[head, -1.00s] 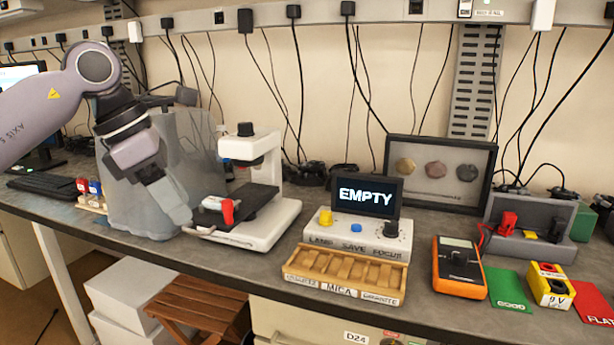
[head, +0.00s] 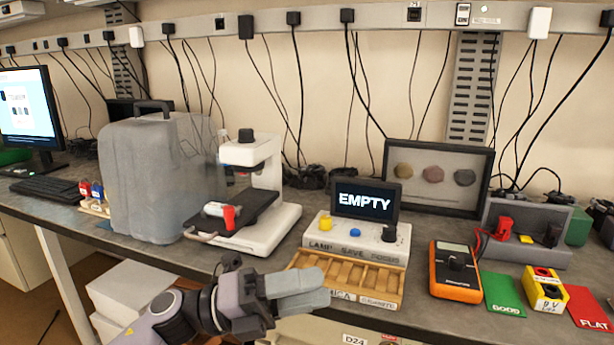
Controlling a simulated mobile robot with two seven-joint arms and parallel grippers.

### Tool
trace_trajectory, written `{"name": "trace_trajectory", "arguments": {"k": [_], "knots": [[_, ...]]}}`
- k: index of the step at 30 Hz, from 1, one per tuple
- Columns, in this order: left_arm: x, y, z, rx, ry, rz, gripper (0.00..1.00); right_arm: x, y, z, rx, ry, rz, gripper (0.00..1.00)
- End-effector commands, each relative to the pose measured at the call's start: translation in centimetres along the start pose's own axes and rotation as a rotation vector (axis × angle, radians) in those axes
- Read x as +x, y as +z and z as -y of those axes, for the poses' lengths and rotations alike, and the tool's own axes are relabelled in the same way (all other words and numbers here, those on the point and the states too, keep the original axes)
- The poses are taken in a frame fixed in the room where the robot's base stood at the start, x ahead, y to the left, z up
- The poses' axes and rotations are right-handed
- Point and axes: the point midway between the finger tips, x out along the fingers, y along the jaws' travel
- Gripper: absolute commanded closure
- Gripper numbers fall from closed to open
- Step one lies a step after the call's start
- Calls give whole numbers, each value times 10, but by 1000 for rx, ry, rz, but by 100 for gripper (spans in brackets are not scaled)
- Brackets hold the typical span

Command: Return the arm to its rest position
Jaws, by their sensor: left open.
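My left arm comes in low at the bottom of the head view. Its gripper (head: 303,290) is open and empty, in front of the bench edge near the wooden sample tray, and covers the tray's left front part. My right gripper is not in view.
On the bench (head: 180,258) stand a grey case (head: 145,185), a white microscope (head: 262,180), a control box whose screen (head: 366,200) reads "EMPTY", the slotted wooden tray (head: 385,283), an orange multimeter (head: 455,268) and a yellow battery block (head: 546,288). White boxes (head: 115,285) are below the bench.

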Motion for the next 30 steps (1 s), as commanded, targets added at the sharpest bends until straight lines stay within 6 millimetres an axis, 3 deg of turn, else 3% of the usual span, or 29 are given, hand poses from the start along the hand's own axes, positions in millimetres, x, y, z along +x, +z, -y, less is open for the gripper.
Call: {"name": "trace_trajectory", "arguments": {"k": [8, 16, 20, 23, 30], "knots": [[-40, 1, -35, -445, -156, 445, 50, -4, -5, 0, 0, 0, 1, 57], [-116, -26, -99, -892, -223, 896, 50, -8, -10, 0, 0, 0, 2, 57], [-158, -59, -134, -1108, -229, 1116, 50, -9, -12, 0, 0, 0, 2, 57], [-192, -95, -158, -1273, -223, 1287, 50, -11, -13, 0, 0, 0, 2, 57], [-257, -196, -195, -1610, -186, 1649, 50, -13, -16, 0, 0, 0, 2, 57]]}}
